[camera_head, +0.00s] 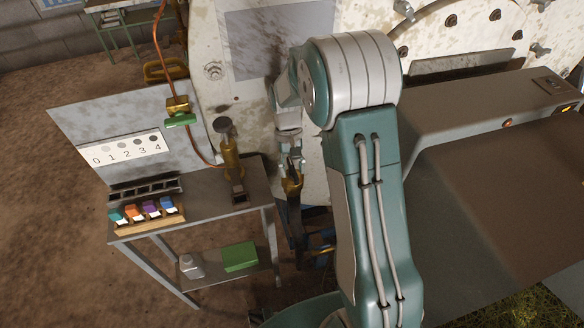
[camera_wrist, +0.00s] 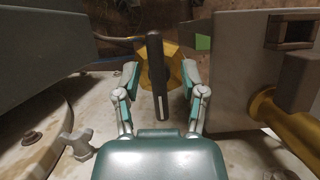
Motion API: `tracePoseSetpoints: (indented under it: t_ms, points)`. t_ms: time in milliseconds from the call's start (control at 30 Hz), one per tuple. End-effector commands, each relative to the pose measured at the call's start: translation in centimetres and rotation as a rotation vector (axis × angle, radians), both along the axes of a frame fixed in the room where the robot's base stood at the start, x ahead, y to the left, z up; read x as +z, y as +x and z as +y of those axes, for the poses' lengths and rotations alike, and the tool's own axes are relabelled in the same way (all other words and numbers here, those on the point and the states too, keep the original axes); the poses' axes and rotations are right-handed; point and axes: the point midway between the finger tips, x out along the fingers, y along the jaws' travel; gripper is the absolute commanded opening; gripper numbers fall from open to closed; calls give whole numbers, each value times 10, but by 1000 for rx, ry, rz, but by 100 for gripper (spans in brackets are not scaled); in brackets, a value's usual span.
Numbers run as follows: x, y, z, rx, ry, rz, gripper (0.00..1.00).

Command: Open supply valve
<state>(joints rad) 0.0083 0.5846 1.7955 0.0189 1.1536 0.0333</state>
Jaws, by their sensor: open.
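A black lever (camera_wrist: 157,75) stands on a brass, faceted valve body (camera_wrist: 175,68) in the wrist view. No label shows on it, so I cannot confirm it is the supply valve. My gripper (camera_wrist: 160,82) is open, with one finger on each side of the lever. I see gaps at both sides and cannot tell whether a finger touches it. In the head view my gripper (camera_head: 291,163) is beside the pale still, just above a brass part (camera_head: 292,186). A second brass valve with a green handle (camera_head: 180,120) is on a copper pipe at left.
A metal table (camera_head: 205,207) left of my gripper carries a brass cylinder (camera_head: 230,158) and a rack of coloured blocks (camera_head: 148,216). A green box (camera_head: 240,257) and a white bottle (camera_head: 191,266) are on its lower shelf. The still (camera_head: 225,90) stands close behind.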

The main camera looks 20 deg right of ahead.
Motion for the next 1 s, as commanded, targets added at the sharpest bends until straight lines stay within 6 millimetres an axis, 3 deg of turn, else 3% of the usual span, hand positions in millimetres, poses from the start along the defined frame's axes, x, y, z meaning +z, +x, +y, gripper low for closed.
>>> tracePoseSetpoints:
  t_ms: [500, 1000]
  points:
    - [64, 29, 0, 0, -1, -2, 54]
    - [67, 30, 0, 0, -1, 0, 54]
